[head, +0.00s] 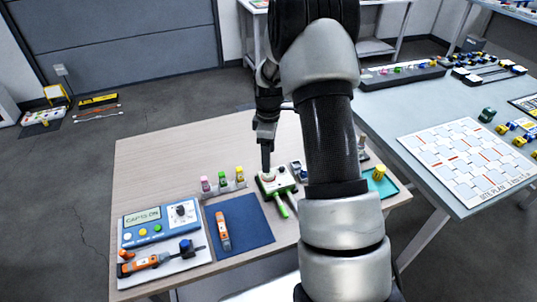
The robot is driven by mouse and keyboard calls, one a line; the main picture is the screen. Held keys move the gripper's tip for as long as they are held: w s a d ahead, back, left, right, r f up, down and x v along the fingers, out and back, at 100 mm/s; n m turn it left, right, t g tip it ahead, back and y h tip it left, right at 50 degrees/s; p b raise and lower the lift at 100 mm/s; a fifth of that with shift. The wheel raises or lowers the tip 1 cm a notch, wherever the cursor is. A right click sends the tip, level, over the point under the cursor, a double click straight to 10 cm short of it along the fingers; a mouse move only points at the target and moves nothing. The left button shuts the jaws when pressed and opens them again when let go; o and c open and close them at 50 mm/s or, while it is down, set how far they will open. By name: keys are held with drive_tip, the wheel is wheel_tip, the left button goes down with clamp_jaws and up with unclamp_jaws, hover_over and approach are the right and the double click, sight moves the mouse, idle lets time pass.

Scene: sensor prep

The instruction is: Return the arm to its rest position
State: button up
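My arm reaches from the bottom right of the head view up and over the wooden table (160,170). My gripper (266,166) points down at the table's middle. Its fingertips are just above or at a small white device with green handles (277,185); I cannot tell whether they touch it. The fingers show as one dark shape, so their opening is unclear. My arm hides part of the table's right side.
Coloured-cap bottles (222,182) stand left of the gripper. A blue mat (245,222) with an orange tool (222,230) and a blue meter (160,224) lie nearer. A teal tray (386,188) is right of my arm. A grey table (400,115) stands at the right.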

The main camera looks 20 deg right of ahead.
drive_tip(key=s+a+r+m+t+p, duration=0.1)
drive_tip(key=s+a+r+m+p, duration=0.3)
drive_tip(key=r, duration=0.8)
drive_tip(key=s+a+r+m+t, duration=0.15)
drive_tip(key=s+r, duration=0.35)
drive_tip(key=r, duration=0.8)
drive_tip(key=s+a+r+m+t+p, duration=0.1)
drive_tip(key=s+a+r+m+p, duration=0.1)
drive_tip(key=s+r, duration=0.3)
drive_tip(key=s+a+r+m+t+p, duration=0.2)
drive_tip(key=s+r+m, duration=0.2)
drive_tip(key=s, duration=0.9)
wheel_tip(320, 180, up, 2)
drive_tip(key=shift+s+a+r+p, duration=0.1)
drive_tip(key=shift+s+a+p, duration=0.2)
drive_tip(key=shift+s, duration=0.05)
drive_tip(key=shift+m, duration=0.25)
drive_tip(key=c, duration=0.4)
